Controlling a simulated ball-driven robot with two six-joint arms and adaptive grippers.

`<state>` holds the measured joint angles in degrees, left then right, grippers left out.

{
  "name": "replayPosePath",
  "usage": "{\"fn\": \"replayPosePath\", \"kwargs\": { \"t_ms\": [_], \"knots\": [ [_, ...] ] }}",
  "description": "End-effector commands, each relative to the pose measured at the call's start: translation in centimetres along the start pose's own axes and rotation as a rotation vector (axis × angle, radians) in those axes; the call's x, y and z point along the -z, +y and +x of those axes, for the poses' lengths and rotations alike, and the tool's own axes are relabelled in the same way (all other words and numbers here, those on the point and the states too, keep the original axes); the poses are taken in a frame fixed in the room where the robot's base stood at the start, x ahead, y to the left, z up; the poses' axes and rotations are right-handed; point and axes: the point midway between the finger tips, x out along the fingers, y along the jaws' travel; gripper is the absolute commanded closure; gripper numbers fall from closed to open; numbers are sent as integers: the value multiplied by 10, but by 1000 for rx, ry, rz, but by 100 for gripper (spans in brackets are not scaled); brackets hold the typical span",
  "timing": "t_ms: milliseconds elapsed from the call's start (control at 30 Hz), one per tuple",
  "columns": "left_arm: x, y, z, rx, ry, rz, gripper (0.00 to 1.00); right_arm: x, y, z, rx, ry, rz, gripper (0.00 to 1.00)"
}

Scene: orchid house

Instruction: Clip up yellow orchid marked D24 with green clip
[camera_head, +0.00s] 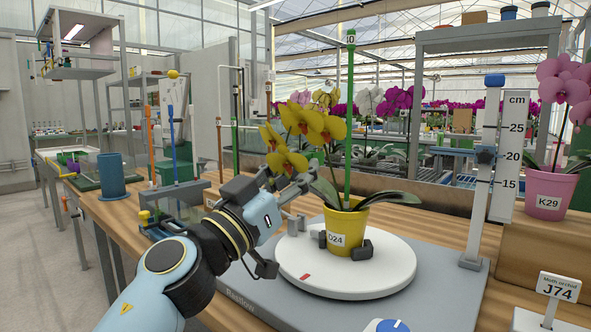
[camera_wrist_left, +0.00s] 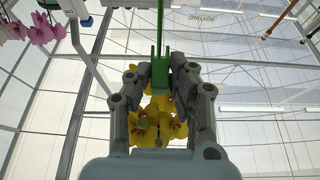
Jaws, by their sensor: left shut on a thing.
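The yellow orchid (camera_head: 314,124) stands in a yellow pot (camera_head: 348,220) labelled D24 on a white turntable (camera_head: 390,272). Its flowers lean left of an upright green stake (camera_head: 350,120). My left gripper (camera_head: 292,188) is left of the pot, below the flowers. In the left wrist view, my left gripper (camera_wrist_left: 160,82) is shut on the green clip (camera_wrist_left: 159,76), whose forked end points up the picture, toward the green stake (camera_wrist_left: 160,22). Yellow flowers (camera_wrist_left: 158,122) show behind the clip. I cannot tell whether clip and stake touch. The clip is not discernible in the head view. My right gripper is not in view.
A height scale (camera_head: 508,150) in cm stands right of the turntable. A pink orchid in a pink pot (camera_head: 548,195) labelled K29 and a J74 sign (camera_head: 558,287) are farther right. A blue cup (camera_head: 111,176) and coloured sticks stand left.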

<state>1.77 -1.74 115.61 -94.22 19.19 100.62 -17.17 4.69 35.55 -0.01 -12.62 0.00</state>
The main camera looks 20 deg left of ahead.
Motion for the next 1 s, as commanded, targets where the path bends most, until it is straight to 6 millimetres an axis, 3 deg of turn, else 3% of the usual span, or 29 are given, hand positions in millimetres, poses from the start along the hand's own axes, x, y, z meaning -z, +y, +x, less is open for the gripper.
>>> {"fn": "replayPosePath", "kwargs": {
  "t_ms": [1000],
  "knots": [
    [-9,0,21,0,0,0,100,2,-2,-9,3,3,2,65]
  ]
}}
